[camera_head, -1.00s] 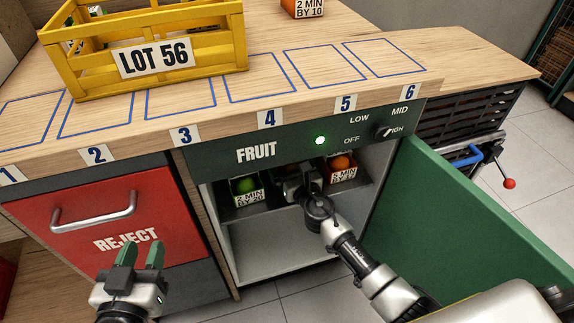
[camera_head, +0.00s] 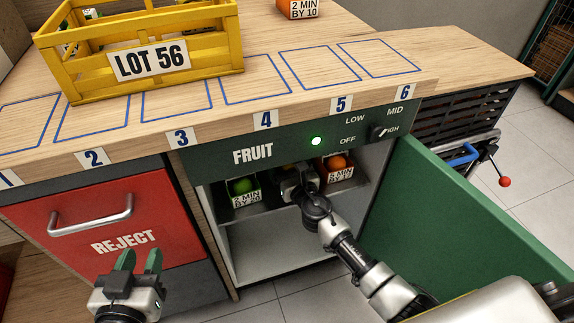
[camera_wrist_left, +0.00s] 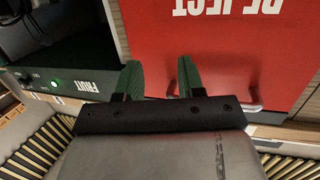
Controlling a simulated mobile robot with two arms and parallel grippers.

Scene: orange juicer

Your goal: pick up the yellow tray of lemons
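Inside the open fruit cabinet (camera_head: 253,243), a box with a green fruit (camera_head: 243,198) stands at the left of the shelf, and a box with an orange fruit (camera_head: 340,174) stands at the right. My right gripper (camera_head: 291,184) reaches into the cabinet between these two boxes. My left gripper (camera_head: 139,261) is open and empty in front of the red REJECT drawer (camera_head: 75,240). It also shows open in the left wrist view (camera_wrist_left: 160,80).
A yellow slatted crate marked LOT 56 (camera_head: 205,58) stands on the counter (camera_head: 440,60). An orange box (camera_head: 298,8) stands at the back. The open green door (camera_head: 460,220) stands right of my right arm.

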